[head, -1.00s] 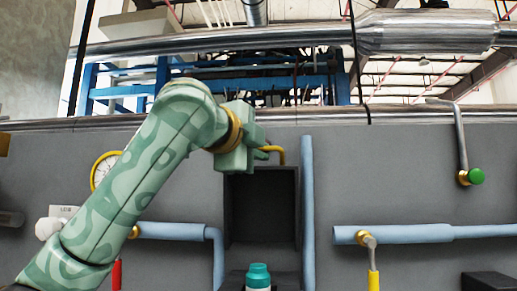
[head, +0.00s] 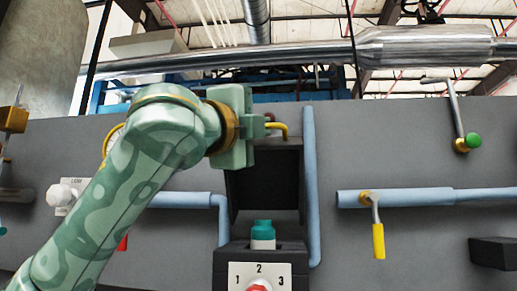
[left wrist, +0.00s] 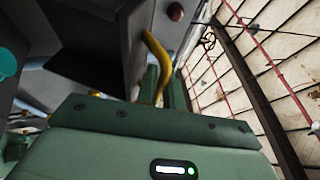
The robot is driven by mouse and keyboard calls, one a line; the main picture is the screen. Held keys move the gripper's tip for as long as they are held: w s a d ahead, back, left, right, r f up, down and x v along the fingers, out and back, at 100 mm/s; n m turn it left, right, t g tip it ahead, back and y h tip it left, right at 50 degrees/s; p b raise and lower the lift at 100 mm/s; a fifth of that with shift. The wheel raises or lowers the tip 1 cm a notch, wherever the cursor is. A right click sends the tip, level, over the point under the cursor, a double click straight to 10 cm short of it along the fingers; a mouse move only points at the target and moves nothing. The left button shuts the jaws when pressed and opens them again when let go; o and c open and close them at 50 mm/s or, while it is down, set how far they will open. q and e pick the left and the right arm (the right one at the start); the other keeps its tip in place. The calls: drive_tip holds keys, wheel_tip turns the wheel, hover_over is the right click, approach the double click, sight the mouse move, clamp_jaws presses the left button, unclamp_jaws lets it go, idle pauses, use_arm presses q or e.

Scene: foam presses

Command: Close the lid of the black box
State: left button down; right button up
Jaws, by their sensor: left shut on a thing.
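The black box (head: 225,262) stands at the bottom middle of the head view, with a numbered white plate on its front. A teal-capped bottle (head: 263,236) stands in or behind its top; I cannot tell which. Its black lid (head: 265,188) stands up behind it, open, hollow side facing me. A bent yellow handle (head: 281,127) is at the lid's top edge. My left gripper (head: 268,127) is at the handle from the left and shut on it. In the left wrist view the handle (left wrist: 156,52) runs down between the fingers, beside the dark lid (left wrist: 95,45). My right gripper is out of view.
A blue vertical pipe (head: 310,190) runs close to the lid's right side. Another blue pipe (head: 180,201) is at left, below my arm. A yellow-handled valve (head: 378,240) and a green-knobbed lever (head: 473,140) are on the grey wall at right.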

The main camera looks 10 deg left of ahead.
use_arm(q)
drive_tip(key=s+f+h+b, duration=0.1)
drive_tip(key=s+f+m+t+b, duration=0.1)
drive_tip(key=f+b, duration=0.1)
drive_tip(key=shift+s+d+h+b, duration=0.1)
drive_tip(key=shift+s+h+b, duration=0.05)
drive_tip(key=shift+h+b, duration=0.2)
drive_tip(key=shift+r, duration=0.1)
